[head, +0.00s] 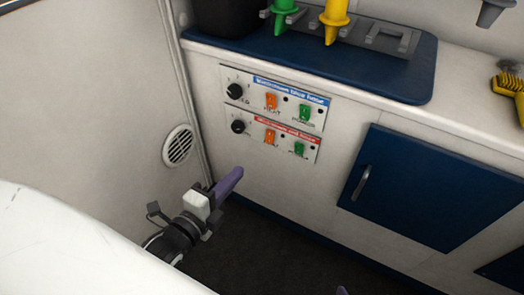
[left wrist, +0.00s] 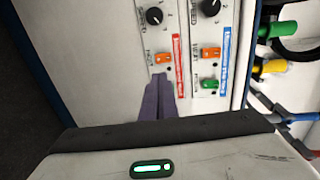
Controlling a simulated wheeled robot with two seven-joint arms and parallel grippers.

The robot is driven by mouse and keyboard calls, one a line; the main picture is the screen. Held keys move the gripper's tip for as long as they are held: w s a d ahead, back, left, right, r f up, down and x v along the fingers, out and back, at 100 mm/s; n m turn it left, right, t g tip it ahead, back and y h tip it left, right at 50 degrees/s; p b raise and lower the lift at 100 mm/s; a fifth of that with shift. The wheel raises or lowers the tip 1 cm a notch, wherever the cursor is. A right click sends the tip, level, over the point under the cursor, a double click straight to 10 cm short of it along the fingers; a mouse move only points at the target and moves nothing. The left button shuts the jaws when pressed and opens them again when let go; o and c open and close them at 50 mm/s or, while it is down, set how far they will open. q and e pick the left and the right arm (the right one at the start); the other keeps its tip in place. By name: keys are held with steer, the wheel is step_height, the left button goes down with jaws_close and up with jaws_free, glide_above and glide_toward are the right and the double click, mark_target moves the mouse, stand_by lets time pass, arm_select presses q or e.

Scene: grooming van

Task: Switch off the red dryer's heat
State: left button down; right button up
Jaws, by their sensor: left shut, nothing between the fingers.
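The red-labelled dryer panel (head: 283,157) is on the white cabinet front, below a blue-labelled one. Its orange heat switch (head: 270,137) sits between a black knob (head: 238,127) and a green switch (head: 299,149). Which way the heat switch is tipped is too small to tell. My left gripper (head: 236,174) is shut and empty, below the panel; it also shows in the left wrist view (left wrist: 158,80). A purple tip, apparently my right gripper (head: 342,290), barely shows at the bottom edge.
The blue-labelled panel (head: 286,92) has its own knob, orange switch (head: 271,101) and green switch (head: 304,113), close above. A blue door (head: 405,185) with a handle (head: 361,183) is to the right. The counter overhangs the panels. The dark floor is clear.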

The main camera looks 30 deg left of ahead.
arm_select(q)
steer(key=b, duration=0.3)
glide_toward(269, 140)
steer(key=w+b, duration=0.1)
steer(key=w, duration=0.1)
steer(key=w+f, duration=0.1)
steer(key=w, duration=0.2)
steer(key=shift+b, duration=0.35)
steer(key=shift+w, duration=0.7)
arm_select(e)
steer(key=a, duration=0.1)
steer(key=w+a+y, duration=0.1)
steer(key=a, duration=0.1)
steer(key=shift+r+n, duration=0.2)
steer(key=shift+n, duration=0.1)
